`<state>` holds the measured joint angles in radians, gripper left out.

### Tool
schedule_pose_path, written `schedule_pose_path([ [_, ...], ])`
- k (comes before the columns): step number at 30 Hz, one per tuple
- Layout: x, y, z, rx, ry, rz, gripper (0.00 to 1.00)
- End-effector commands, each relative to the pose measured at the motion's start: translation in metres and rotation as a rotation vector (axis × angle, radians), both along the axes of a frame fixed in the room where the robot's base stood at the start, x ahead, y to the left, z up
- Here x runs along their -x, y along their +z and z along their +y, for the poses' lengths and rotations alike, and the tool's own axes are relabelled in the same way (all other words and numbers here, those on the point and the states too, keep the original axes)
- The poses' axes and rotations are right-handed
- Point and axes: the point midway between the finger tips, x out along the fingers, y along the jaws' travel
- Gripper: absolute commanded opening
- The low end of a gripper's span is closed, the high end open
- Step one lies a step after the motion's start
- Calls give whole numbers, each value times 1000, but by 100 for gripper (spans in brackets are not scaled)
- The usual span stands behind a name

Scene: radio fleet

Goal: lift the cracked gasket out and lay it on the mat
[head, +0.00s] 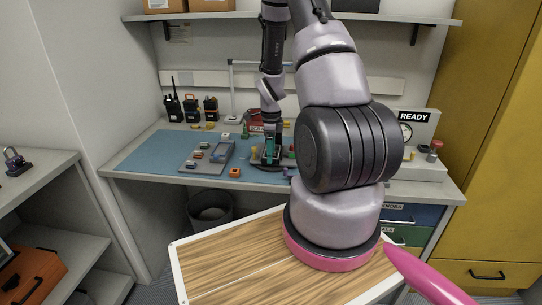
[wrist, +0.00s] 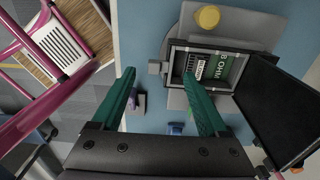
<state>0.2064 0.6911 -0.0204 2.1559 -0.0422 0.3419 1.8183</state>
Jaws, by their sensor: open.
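My gripper (wrist: 159,73) is open, its two green fingers apart with nothing held between them. In the wrist view, an open box-shaped radio housing (wrist: 174,66) lies beyond the fingertips, with the right fingertip close to its opening or over it. A green board (wrist: 229,68) with printed labels shows inside. Its dark lid (wrist: 292,105) is swung open to the right. A dark edging runs around the opening; I cannot tell whether this is the cracked gasket. The blue mat (head: 143,152) covers much of the bench. In the head view, my gripper (head: 270,154) is low over the bench.
A grey tray (head: 188,166) with small coloured parts sits on the mat, and an orange part (head: 235,172) lies beside it. Several radios (head: 191,107) stand at the back left. A READY box (head: 418,128) is at the right. The mat's left side is clear.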

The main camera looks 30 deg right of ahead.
Motion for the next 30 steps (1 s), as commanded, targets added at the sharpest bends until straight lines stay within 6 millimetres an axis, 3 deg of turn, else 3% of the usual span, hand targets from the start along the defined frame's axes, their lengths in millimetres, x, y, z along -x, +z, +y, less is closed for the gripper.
schedule_pose_path([
  [4,0,-14,0,0,0,0,77],
  [11,0,-14,0,0,0,-1,77],
  [17,0,-14,0,0,0,-1,0],
  [30,4,-7,4,0,0,-2,0],
])
